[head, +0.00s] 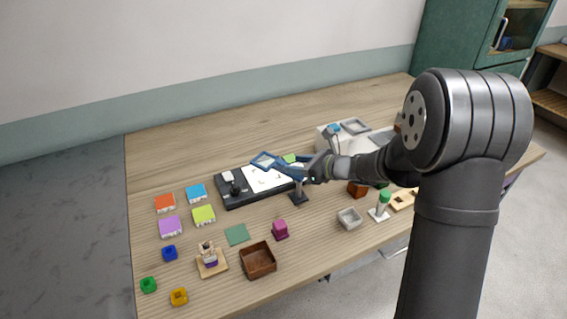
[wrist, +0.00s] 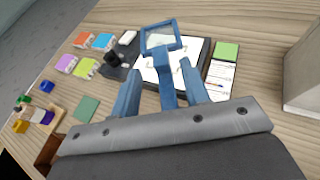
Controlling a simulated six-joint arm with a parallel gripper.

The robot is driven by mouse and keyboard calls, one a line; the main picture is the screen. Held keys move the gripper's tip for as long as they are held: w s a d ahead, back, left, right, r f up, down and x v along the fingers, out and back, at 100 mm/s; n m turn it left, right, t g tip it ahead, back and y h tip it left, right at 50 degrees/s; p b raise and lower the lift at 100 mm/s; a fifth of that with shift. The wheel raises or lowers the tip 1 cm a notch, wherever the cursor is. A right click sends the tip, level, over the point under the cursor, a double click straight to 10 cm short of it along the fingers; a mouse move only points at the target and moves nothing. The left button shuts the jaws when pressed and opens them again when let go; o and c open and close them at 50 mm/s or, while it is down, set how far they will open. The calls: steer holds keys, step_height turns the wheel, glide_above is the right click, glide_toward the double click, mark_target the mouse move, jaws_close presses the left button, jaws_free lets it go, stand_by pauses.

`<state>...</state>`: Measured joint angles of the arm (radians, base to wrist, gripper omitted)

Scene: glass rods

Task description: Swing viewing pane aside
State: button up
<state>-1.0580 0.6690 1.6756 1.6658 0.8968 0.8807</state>
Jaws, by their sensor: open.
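The viewing pane (head: 264,160) is a small clear square in a blue frame, above the black-edged board (head: 229,201) with a white sheet. In the wrist view the pane (wrist: 176,27) is ahead of my gripper (wrist: 160,68), and its blue stem (wrist: 163,68) runs back between my two blue fingers. My fingers are apart, with a gap on each side of the stem. In the head view my gripper (head: 297,165) is just right of the pane, over a small dark stand (head: 298,197). How the stem joins the stand is hidden.
Coloured blocks (head: 196,194) lie left of the board. A brown open box (head: 257,262), a magenta block (head: 280,230) and a grey tray (head: 349,218) stand in front. A white machine (head: 328,138) stands at the back right. The table's back left is clear.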

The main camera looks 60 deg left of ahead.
mark_target(284, 163)
steer(key=x, duration=0.5)
steer(key=shift+s+a, duration=0.2)
steer(key=shift+a, duration=0.1)
jaws_close()
